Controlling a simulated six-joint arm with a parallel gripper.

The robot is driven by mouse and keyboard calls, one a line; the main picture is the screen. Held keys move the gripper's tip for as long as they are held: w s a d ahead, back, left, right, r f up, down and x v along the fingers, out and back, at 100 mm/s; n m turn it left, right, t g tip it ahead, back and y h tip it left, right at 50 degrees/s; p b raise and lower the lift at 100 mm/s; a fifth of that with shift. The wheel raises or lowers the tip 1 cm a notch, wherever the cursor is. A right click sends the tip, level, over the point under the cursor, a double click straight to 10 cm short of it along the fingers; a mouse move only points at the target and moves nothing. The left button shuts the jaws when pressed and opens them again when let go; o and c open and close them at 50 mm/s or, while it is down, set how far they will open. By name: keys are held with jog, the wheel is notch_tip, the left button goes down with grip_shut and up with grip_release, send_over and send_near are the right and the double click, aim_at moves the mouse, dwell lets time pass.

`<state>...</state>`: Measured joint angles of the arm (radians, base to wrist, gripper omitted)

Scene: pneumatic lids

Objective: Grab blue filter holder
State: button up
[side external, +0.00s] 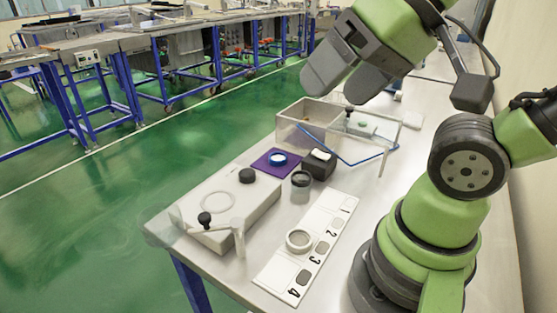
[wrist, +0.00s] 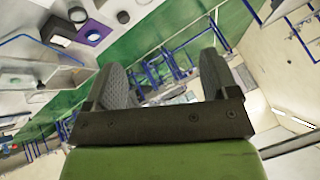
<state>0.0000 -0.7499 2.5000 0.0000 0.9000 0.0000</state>
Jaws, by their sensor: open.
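The blue filter holder (side external: 279,159) is a small round piece with a blue rim and a pale centre. It lies on a purple square pad (side external: 263,167) in the middle of the bench. In the wrist view the purple pad (wrist: 84,27) shows at the upper left, with the holder (wrist: 93,37) on it. My gripper (side external: 338,88) is open and empty, high above the bench and well apart from the holder, tilted away toward the room. Its two dark fingers (wrist: 163,75) are spread apart in the wrist view.
A grey box with a black knob (side external: 246,175) and a clear lever stands left of the pad. A numbered white strip (side external: 272,278) holds a ring (side external: 299,240).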

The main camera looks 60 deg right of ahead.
jog(key=m+g+h, duration=0.2)
jog(key=g+h, duration=0.1)
jog(key=g, duration=0.3)
send_over(278, 159)
jog(key=f, duration=1.6)
jog(key=s+f, duration=0.1)
jog(key=f, duration=0.8)
jog(key=shift+w+f, duration=0.2)
jog(key=shift+f, duration=1.2)
jog(key=shift+w+f, duration=0.2)
jog(key=shift+f, duration=1.2)
jog(key=shift+c, duration=0.3)
